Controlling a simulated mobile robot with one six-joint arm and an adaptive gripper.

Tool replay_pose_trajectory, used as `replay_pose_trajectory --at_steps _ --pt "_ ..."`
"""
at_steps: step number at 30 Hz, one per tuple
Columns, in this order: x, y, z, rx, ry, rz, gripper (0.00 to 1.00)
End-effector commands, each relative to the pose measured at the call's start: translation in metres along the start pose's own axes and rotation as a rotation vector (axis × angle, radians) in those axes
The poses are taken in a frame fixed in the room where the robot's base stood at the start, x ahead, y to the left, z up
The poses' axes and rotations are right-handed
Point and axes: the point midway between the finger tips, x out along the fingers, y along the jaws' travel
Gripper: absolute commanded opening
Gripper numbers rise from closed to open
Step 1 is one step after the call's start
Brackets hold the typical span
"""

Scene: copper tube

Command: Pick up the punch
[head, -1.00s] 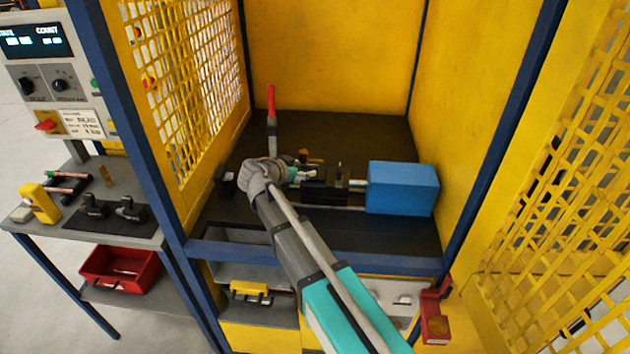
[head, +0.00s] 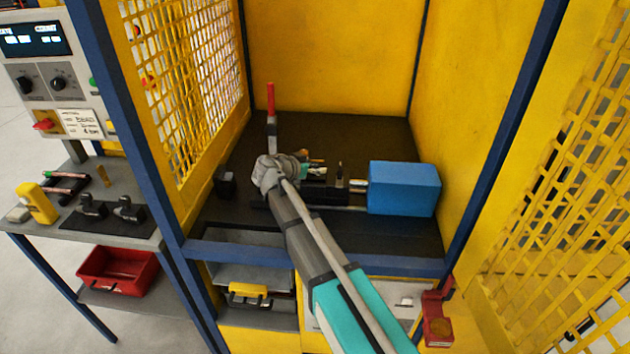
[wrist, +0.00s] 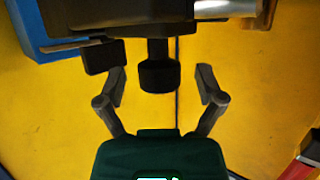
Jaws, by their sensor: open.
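In the wrist view a dark cylindrical piece with a wider black end (wrist: 158,76), which looks like the punch, hangs from the machine parts at the top of the picture. Its end lies between the two fingers of my gripper (wrist: 161,82), with a gap on each side. My gripper is open and holds nothing. In the head view my gripper (head: 316,170) is over the left part of the machine bed (head: 325,196), left of the blue box (head: 403,188). The punch cannot be clearly told apart there. A small upright piece (head: 340,174) stands between gripper and box.
Yellow walls and mesh (head: 180,90) enclose the dark bench. A red-handled tool (head: 271,105) stands behind my wrist, and a small black block (head: 226,182) sits to its left. Outside, a side table holds black fixtures (head: 128,208) and a yellow device (head: 37,200).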

Motion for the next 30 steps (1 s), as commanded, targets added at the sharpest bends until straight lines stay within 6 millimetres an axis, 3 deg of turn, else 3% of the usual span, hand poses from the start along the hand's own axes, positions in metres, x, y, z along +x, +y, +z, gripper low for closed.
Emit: replay_pose_trajectory --at_steps 9,23,24,30 --pt "-0.0002 0.0000 0.0000 0.000 0.000 0.000 0.87" --pt "-0.0003 0.0000 0.0000 0.000 0.000 0.000 0.04" --pt "-0.0003 0.0000 0.0001 0.000 0.000 0.000 0.00" --pt "-0.0004 -0.0001 -0.0006 -0.001 0.002 0.000 0.00"
